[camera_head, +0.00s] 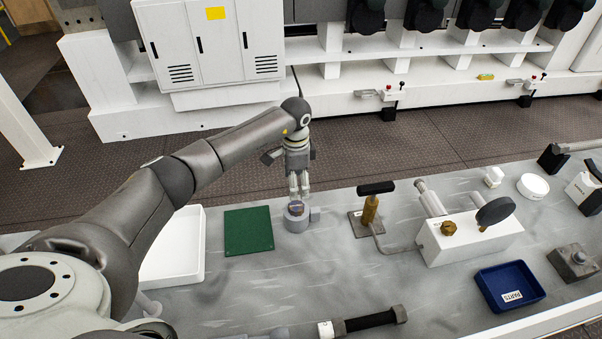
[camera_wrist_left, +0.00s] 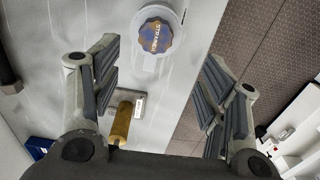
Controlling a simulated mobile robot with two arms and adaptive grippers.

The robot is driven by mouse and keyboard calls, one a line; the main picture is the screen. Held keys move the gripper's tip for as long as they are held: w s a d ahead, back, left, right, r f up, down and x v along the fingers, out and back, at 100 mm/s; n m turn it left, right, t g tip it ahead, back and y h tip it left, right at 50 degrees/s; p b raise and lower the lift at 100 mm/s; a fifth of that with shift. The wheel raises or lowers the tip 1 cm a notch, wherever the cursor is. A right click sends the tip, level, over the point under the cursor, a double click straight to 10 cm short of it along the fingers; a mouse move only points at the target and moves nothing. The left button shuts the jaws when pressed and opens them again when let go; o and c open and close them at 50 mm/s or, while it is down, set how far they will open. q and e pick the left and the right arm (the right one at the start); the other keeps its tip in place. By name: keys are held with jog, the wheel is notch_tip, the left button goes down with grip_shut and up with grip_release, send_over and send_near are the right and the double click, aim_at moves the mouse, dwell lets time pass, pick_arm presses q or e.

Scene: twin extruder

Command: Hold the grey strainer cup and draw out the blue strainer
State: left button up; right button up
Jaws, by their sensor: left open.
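The grey strainer cup (camera_head: 296,224) stands upright on the bench, right of the green mat. The blue strainer (camera_head: 296,208) sits in its top; in the left wrist view the strainer's round, lettered blue cap (camera_wrist_left: 157,36) shows brownish notches, with the pale cup rim (camera_wrist_left: 139,48) around it. My left gripper (camera_head: 299,192) points down just above the strainer, its fingers spread. In the left wrist view my left gripper (camera_wrist_left: 160,85) is open and empty, and the strainer lies beyond the fingertips; I cannot tell the exact gap. My right gripper is not in view.
A green mat (camera_head: 249,231) and white tray (camera_head: 178,266) lie left of the cup. A brass valve with a black handle (camera_head: 370,209) and a white pump box (camera_head: 472,241) stand to the right. A blue parts bin (camera_head: 508,287) and a dark rod-like tool (camera_head: 368,322) lie nearer.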

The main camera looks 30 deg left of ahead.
aim_at(296, 205)
pick_arm(q)
jog(key=shift+s+d+f, duration=0.1)
jog(key=shift+s+f, duration=0.6)
jog(key=shift+f, duration=0.05)
jog(key=shift+f+b, duration=0.7)
jog(key=shift+f, duration=0.05)
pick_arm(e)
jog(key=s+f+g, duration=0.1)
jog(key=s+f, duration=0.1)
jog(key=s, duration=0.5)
pick_arm(q)
jog(key=f+b, duration=0.1)
jog(key=f, duration=0.1)
jog(key=shift+w+f+b, duration=0.35)
jog(key=shift+b, duration=0.05)
notch_tip(296, 205, down, 3)
jog(key=b, duration=0.2)
jog(key=shift+b, duration=0.35)
jog(key=shift+f+b, duration=0.3)
jog(key=shift+f, duration=0.3)
jog(key=shift+c, duration=1.4)
jog(key=c, duration=0.7)
jog(key=o, duration=1)
jog(key=shift+c, duration=0.2)
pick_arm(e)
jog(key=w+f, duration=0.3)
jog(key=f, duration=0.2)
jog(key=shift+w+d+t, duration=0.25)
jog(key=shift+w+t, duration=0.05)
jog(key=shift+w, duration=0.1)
